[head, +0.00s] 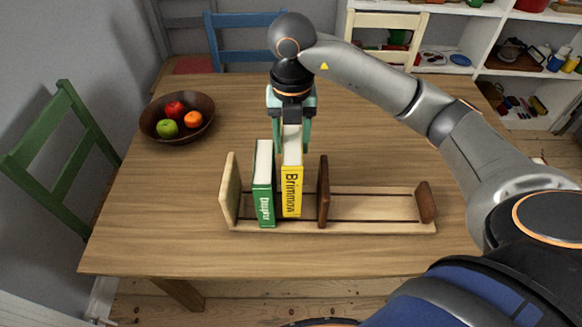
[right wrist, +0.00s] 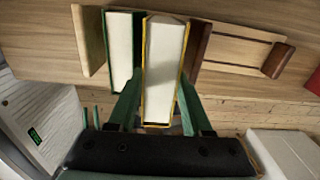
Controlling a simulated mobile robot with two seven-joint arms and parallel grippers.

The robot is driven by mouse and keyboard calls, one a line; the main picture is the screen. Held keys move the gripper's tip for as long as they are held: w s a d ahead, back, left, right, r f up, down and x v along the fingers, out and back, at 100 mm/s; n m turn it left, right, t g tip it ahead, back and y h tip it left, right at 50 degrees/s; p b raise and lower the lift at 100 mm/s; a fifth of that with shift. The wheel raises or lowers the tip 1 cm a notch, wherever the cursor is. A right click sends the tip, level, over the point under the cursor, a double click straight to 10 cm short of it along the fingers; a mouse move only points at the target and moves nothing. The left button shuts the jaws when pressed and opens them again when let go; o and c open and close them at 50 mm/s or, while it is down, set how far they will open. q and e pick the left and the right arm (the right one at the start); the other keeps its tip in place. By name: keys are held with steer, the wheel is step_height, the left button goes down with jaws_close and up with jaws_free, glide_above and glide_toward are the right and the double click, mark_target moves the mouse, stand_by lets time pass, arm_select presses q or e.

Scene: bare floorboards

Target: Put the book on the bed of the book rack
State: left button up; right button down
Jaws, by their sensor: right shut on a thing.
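A yellow book (head: 292,185) with dark spine lettering stands upright between the fingers of my right gripper (head: 292,146), which is shut on its upper part from above. In the right wrist view the yellow book (right wrist: 163,65) shows its pale page edges between the two green fingers. It is over the wooden book rack (head: 380,228), between a green book (head: 264,185) on the left and a dark brown divider (head: 323,190) on the right. I cannot tell whether its lower end touches the rack bed. My left gripper is out of view.
The rack stands on a wooden table (head: 160,235). Its bed right of the divider is empty up to the brown end panel (head: 426,202). A fruit bowl (head: 177,118) sits at the back left. Green (head: 60,150), blue and cream chairs surround the table.

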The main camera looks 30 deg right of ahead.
steer(key=shift+f, duration=2.9)
steer(key=shift+f, duration=0.2)
steer(key=c, duration=0.6)
jaws_free()
step_height(320, 180, up, 12)
steer(key=shift+r+p, duration=0.15)
steer(key=shift+p, duration=0.25)
